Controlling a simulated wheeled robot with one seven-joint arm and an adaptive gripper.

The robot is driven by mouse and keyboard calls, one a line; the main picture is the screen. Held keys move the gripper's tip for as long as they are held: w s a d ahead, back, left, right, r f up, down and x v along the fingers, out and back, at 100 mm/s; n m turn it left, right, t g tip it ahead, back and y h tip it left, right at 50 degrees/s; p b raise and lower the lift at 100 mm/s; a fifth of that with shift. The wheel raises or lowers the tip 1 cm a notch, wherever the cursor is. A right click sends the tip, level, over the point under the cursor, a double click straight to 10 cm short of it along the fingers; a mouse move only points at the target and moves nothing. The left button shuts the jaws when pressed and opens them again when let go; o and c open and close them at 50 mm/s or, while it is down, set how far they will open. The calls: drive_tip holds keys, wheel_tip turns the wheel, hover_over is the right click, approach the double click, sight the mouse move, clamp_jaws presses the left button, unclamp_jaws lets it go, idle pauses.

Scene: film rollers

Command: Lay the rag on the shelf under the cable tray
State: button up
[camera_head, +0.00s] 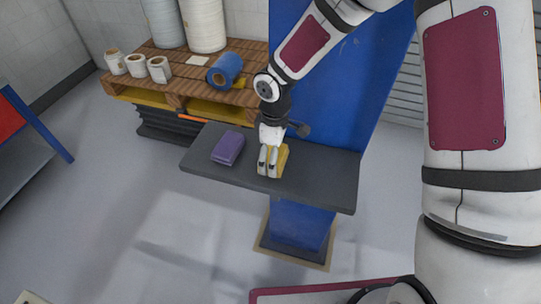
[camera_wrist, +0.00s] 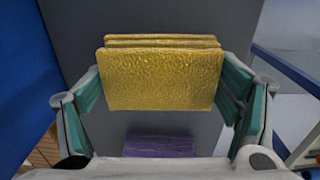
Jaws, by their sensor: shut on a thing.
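A folded yellow rag (camera_head: 283,160) is between the fingers of my gripper (camera_head: 269,161), over the dark grey shelf (camera_head: 325,182). In the wrist view the yellow rag (camera_wrist: 160,80) spans the gap between the green-padded fingers (camera_wrist: 163,95), which are shut on its two sides. I cannot tell whether its underside touches the shelf. A folded purple cloth (camera_head: 228,148) lies on the shelf to the left, apart from my gripper; it also shows in the wrist view (camera_wrist: 160,146). I cannot make out a cable tray.
A blue column (camera_head: 345,75) stands behind the shelf. A wooden pallet (camera_head: 185,86) at the back left carries white rolls (camera_head: 204,25) and a blue roll (camera_head: 225,70). A blue-framed stand (camera_head: 35,125) is at the far left. The shelf's right part is bare.

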drive_tip(key=o, duration=1)
drive_tip(key=shift+o, duration=0.2)
wheel_tip(320, 180, up, 12)
drive_tip(key=b, duration=0.1)
drive_tip(key=shift+s, duration=0.1)
